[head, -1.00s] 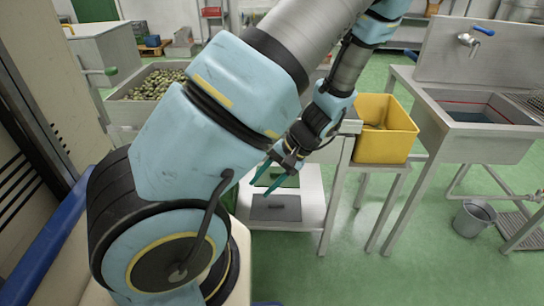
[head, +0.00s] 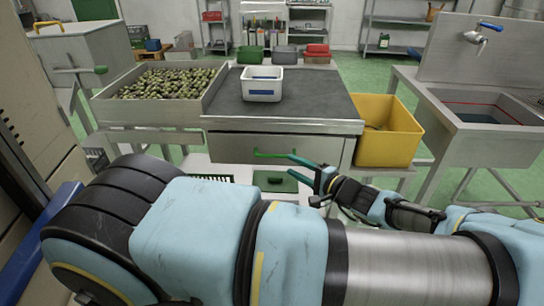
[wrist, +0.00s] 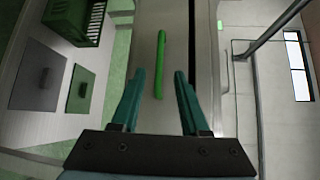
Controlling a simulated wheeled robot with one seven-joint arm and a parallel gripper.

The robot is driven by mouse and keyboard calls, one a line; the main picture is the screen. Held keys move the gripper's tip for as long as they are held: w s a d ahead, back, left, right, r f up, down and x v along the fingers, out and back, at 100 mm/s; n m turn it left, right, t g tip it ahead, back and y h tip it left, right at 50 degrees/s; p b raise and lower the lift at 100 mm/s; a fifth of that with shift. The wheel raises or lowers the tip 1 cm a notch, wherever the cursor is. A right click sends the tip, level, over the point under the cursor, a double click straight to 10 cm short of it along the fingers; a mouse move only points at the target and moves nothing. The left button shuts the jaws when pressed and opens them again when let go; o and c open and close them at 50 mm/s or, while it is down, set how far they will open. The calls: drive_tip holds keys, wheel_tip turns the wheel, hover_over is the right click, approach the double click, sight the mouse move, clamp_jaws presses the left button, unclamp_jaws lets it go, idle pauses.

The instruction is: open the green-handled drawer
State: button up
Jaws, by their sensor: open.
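The green handle (head: 272,154) is a bar on the front of the grey drawer (head: 230,148) under the dark worktop. The drawer looks shut. My gripper (head: 291,165) is open, its teal fingers pointing left at the right end of the handle in the head view. In the wrist view the green handle (wrist: 159,65) runs lengthwise, and its near end shows between the spread fingertips of my gripper (wrist: 159,74). The fingers do not appear to touch it. I cannot tell whether they reach around it in depth.
A white container (head: 262,92) stands on the worktop (head: 300,108). An olive-filled tray (head: 102,110) is at left, a yellow bin (head: 385,148) and a sink (head: 480,145) at right. Below the drawer are a green crate (wrist: 72,15) and flat panels (wrist: 82,85).

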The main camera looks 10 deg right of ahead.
sight(273, 155)
drive_tip(key=p+x, duration=0.1)
drive_tip(key=x, duration=0.8)
drive_tip(key=shift+w+a, duration=0.1)
drive_tip(key=shift+a, duration=0.05)
clamp_jaws()
idle(1.1)
